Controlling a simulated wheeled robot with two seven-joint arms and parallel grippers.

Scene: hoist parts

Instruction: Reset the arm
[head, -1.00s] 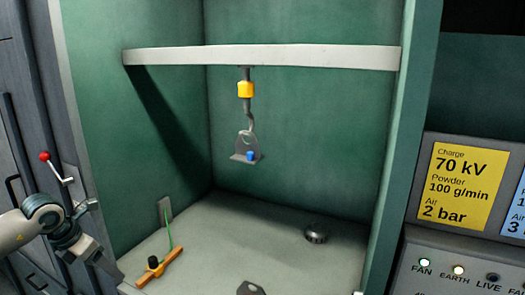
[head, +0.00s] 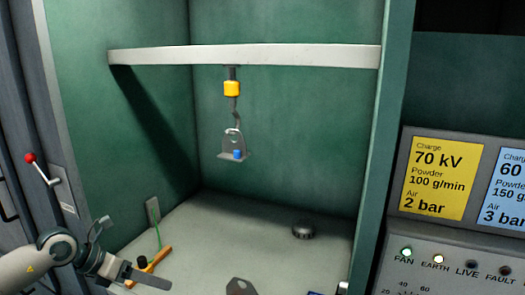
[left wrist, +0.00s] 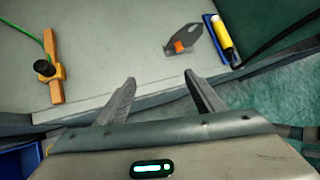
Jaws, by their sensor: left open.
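My left gripper (head: 128,277) is at the lower left of the head view, by the front of the green booth. In the left wrist view its two fingers (left wrist: 160,78) are spread apart with nothing between them. A grey bracket with a blue piece (head: 233,147) hangs from a hook under the white rail (head: 250,57). A second grey bracket (head: 240,287) lies on the booth floor, cut off by the lower edge of the head view. The left wrist view shows it with an orange piece (left wrist: 179,45). My right gripper is not in view.
An orange bar with a black knob (left wrist: 53,68) and green cord lies at the floor's left. A blue tray (left wrist: 212,30) holds a yellow-and-white tool (left wrist: 222,34). A dark round fitting (head: 303,230) sits on the floor. A red-knobbed lever (head: 40,168) stands outside left.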

